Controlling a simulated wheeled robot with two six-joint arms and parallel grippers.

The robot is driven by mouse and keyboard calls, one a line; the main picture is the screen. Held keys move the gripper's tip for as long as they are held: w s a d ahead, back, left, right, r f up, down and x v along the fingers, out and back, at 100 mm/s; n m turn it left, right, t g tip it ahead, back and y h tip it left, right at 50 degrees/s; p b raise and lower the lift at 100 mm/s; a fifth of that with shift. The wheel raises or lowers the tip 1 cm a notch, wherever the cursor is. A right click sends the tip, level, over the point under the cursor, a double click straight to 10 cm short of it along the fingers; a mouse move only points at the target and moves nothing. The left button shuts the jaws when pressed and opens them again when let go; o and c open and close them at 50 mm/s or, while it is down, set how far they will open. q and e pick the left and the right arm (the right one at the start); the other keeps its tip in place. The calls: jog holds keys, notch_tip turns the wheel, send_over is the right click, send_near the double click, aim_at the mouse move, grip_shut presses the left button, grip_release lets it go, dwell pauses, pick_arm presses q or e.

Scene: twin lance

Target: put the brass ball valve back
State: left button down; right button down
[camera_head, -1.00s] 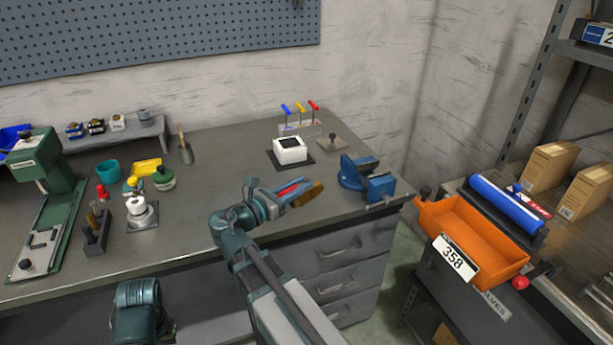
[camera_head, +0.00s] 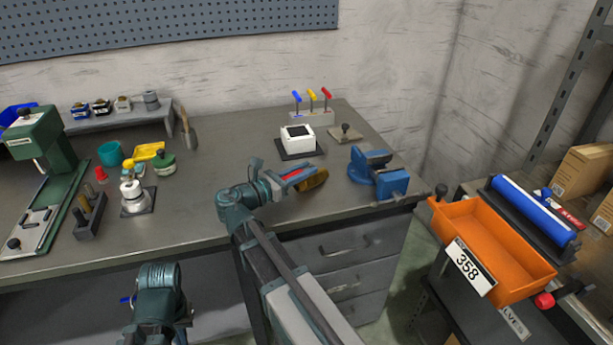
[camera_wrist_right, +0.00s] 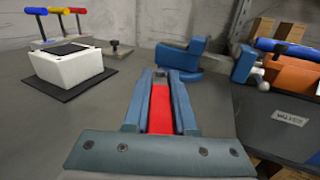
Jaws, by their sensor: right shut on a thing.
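My right gripper (camera_head: 293,178) is shut on the red lever of the brass ball valve (camera_head: 314,181), over the front part of the bench. The brass body shows beyond the fingertips in the head view. In the right wrist view the red lever (camera_wrist_right: 160,109) lies between the two blue fingers, and the brass body is hidden. An orange bin (camera_head: 490,246) with a label reading 358 stands at the right, apart from the gripper. My left arm is at the bottom left of the head view. A small blue piece shows beside it, but its jaws cannot be made out.
A blue vise (camera_head: 378,176) stands on the bench right of my right gripper. A white box (camera_head: 298,139) on a dark mat is behind it, before a rack of coloured T-handles (camera_head: 312,98). A blue roller (camera_head: 532,210) lies behind the bin. The bench centre (camera_head: 225,155) is clear.

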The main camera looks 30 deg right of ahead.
jog(key=shift+r, duration=0.1)
jog(key=shift+f, duration=0.2)
jog(key=c, duration=0.7)
grip_release()
jog(key=shift+c, duration=0.2)
jog(key=shift+r, duration=0.3)
jog(key=a, duration=0.4)
jog(key=s+a, duration=0.1)
jog(key=a, duration=0.3)
jog(key=s+a, duration=0.1)
jog(key=a, duration=0.3)
jog(key=shift+f, duration=0.15)
